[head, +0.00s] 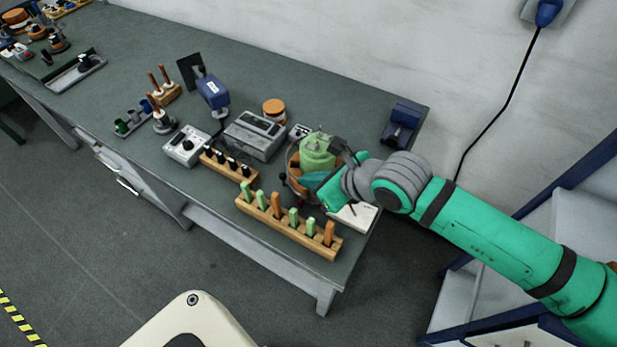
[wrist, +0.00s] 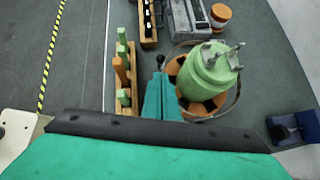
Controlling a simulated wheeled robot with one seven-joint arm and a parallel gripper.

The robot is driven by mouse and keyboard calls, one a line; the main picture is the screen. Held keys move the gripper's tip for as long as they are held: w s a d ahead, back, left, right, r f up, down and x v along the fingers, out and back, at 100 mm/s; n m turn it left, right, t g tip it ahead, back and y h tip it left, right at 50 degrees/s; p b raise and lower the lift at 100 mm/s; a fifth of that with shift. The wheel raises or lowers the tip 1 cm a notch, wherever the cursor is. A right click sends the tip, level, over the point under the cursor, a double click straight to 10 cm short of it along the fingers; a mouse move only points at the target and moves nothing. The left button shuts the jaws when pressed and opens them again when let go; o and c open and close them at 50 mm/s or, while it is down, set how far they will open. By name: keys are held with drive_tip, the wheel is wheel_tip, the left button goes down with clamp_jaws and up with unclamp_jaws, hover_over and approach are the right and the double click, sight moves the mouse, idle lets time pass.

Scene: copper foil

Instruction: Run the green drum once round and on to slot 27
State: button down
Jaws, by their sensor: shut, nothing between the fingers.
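The green drum (head: 316,152) stands on an orange slotted base (head: 296,178) near the right end of the bench. In the wrist view the green drum (wrist: 208,70) has metal prongs on top, and the orange base (wrist: 205,106) has dark notches round its rim, circled by a thin ring. My gripper (head: 318,186) is shut and empty, low at the near side of the drum. In the wrist view my gripper's fingers (wrist: 160,90) are beside the base's left edge; I cannot tell whether they touch it. No slot numbers are readable.
A wooden rack (head: 290,228) with green and orange pegs stands at the bench's front edge. A smaller rack (head: 230,164), a grey instrument (head: 254,135) and an orange-topped jar (head: 274,109) stand left of the drum. A dark blue device (head: 402,122) is behind right.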

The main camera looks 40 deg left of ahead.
drive_tip(key=x, duration=0.7)
drive_tip(key=shift+a+f, duration=0.2)
drive_tip(key=shift+a, duration=0.05)
